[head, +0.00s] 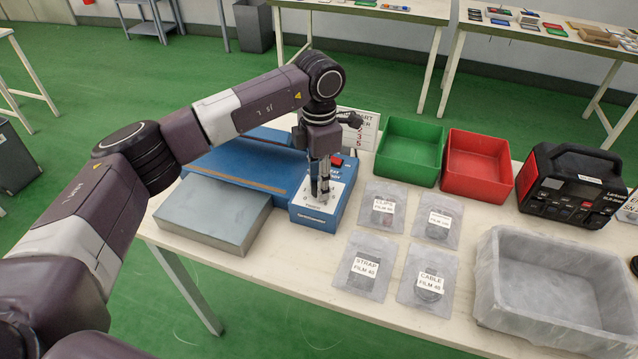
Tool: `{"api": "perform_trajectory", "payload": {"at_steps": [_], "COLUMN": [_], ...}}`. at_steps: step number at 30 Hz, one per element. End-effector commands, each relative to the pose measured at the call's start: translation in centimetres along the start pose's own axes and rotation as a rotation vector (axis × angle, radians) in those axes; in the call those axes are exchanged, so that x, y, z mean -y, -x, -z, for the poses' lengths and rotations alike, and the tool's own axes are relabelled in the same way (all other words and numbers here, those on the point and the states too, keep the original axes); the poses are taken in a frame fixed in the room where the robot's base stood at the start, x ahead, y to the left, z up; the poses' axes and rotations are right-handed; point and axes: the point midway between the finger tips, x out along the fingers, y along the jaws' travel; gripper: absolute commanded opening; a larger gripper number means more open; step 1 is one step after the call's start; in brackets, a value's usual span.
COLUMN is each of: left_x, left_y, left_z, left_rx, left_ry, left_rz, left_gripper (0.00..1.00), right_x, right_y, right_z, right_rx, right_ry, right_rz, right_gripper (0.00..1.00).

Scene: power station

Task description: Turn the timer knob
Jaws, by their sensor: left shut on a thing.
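A blue sealing machine (238,158) sits at the left part of the table. Its front control box has a pale dial plate (335,205) on top and a red switch (338,161) at the back. My left gripper (322,192) points straight down over this plate, with its fingers close together at the timer knob. The fingers are shut on the knob, which they mostly hide, so its pointer cannot be read. My right gripper is not in the view.
A grey metal block (214,211) lies left of the control box. Labelled film bags (365,266), green (410,150) and red bins (477,165), a grey tray (556,290) and a black power station (572,186) fill the right. A sign (360,128) stands behind my gripper.

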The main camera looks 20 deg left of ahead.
Motion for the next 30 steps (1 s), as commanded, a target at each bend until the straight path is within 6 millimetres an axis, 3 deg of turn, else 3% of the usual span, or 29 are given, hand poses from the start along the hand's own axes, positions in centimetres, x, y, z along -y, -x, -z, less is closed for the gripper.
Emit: {"api": "perform_trajectory", "payload": {"at_steps": [9,10,15,24,30], "left_x": [-0.1,-0.1,-0.1,-0.1,-0.1], "left_y": [0.2,0.2,0.1,0.3,3.1], "left_z": [-0.1,-0.1,-0.1,-0.1,-0.1], "left_rx": [0.005,0.005,0.003,0.002,0.005], "left_ry": [0.000,0.001,0.001,0.000,0.000], "left_rz": [-0.003,-0.003,-0.002,-0.002,-0.004], "left_gripper": [0.03,0.28,0.44,0.44,0.44], "right_x": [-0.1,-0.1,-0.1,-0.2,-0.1], "right_y": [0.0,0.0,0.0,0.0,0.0], "right_z": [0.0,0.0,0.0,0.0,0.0], "right_rx": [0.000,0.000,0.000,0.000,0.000], "right_ry": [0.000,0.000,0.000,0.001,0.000], "right_rz": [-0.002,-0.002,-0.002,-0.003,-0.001], "right_gripper": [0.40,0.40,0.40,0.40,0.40]}}
